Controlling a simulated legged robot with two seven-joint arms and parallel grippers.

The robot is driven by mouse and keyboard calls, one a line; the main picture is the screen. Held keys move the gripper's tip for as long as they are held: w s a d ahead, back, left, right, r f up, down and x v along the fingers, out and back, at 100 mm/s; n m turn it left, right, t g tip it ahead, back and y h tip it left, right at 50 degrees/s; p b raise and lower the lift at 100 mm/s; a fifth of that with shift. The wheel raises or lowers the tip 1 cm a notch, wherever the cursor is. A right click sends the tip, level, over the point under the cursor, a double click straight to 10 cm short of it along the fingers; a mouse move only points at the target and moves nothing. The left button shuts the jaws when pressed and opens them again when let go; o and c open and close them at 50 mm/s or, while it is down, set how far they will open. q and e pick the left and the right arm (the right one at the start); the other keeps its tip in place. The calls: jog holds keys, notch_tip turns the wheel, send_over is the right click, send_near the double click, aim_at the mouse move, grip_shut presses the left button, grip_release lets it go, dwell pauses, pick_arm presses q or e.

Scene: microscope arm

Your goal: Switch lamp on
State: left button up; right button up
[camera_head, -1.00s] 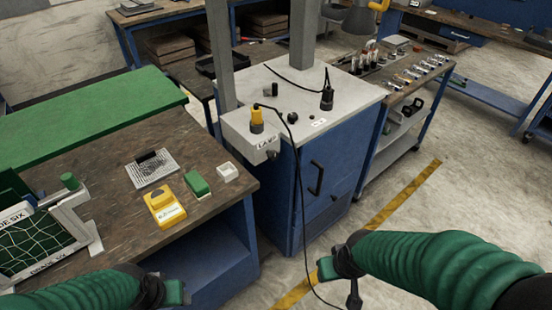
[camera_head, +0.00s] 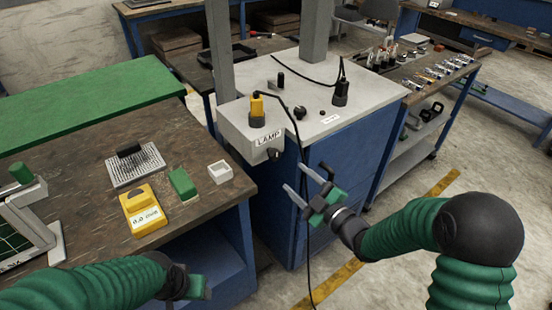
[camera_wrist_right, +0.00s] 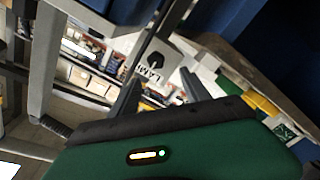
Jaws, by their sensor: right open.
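The lamp box (camera_head: 240,130) is a pale grey box marked LAMP at the left front of the grey-topped blue cabinet. A black knob (camera_head: 274,154) sits on its front face. A yellow and black plug (camera_head: 257,110) stands on its top with a black cable. My right gripper (camera_head: 298,179) is open and empty, in front of the cabinet, below and right of the knob and apart from it. In the right wrist view, the lamp box and knob (camera_wrist_right: 157,58) show beyond the two open fingers (camera_wrist_right: 158,86). My left gripper (camera_head: 196,287) is low in the head view; its fingers are not clear.
A wooden bench (camera_head: 90,220) at left holds a yellow device (camera_head: 143,212), a green block (camera_head: 182,184) and a white box (camera_head: 220,172). The black cable hangs down the cabinet front close to my right gripper.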

aim_at(277, 157)
jog(key=x, duration=0.6)
jog(key=d+x, duration=0.1)
jog(key=x, duration=0.3)
jog(key=shift+w+f, duration=0.1)
jog(key=shift+w, duration=0.35)
jog(key=shift+w+a, duration=0.15)
jog(key=shift+a, duration=0.4)
jog(key=shift+d, duration=0.5)
jog(key=c, duration=0.8)
jog(key=shift+a, duration=0.15)
grip_shut()
